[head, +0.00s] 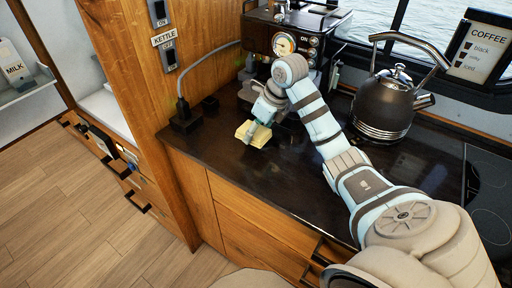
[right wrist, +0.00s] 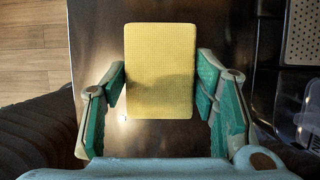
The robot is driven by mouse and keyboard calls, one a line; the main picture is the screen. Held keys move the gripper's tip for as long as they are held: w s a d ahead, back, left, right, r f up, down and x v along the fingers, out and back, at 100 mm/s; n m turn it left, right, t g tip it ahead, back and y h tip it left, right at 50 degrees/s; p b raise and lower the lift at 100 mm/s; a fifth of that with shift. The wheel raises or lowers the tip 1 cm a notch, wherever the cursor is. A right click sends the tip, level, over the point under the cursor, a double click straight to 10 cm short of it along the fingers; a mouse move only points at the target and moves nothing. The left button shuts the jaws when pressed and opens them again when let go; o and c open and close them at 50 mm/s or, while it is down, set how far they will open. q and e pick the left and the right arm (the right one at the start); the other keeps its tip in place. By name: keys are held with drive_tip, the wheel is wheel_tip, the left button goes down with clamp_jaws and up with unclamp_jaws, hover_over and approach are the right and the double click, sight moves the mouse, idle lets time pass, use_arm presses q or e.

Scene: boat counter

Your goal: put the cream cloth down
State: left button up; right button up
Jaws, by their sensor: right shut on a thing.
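The cream cloth (head: 258,137) is a flat, pale yellow folded rectangle at my right gripper (head: 254,125) in the head view. It is low over the dark counter, left of the coffee machine's front. I cannot tell whether its underside touches the counter. In the right wrist view the cloth (right wrist: 160,65) lies between the two green-padded fingers of my right gripper (right wrist: 162,85), which is shut on it. My left gripper is not in view.
The coffee machine (head: 292,42) stands behind the gripper. A black kettle (head: 384,103) stands to the right, and a socket block with a cable (head: 186,122) is at the left. The dark counter (head: 290,175) is clear in front. Its front edge runs close to the cloth.

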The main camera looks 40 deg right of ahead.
sight(257, 150)
wheel_tip(257, 150, down, 5)
drive_tip(key=shift+s+r, duration=0.1)
drive_tip(key=o, duration=0.8)
drive_tip(key=shift+f, duration=0.25)
drive_tip(key=shift+c, duration=0.2)
drive_tip(key=o, duration=0.4)
drive_tip(key=shift+r, duration=0.1)
drive_tip(key=shift+o, duration=0.2)
drive_tip(key=shift+r, duration=0.3)
drive_tip(key=v, duration=1.1)
drive_tip(key=shift+s+r+p, duration=0.2)
drive_tip(key=shift+r+p, duration=0.1)
drive_tip(key=shift+p, duration=0.1)
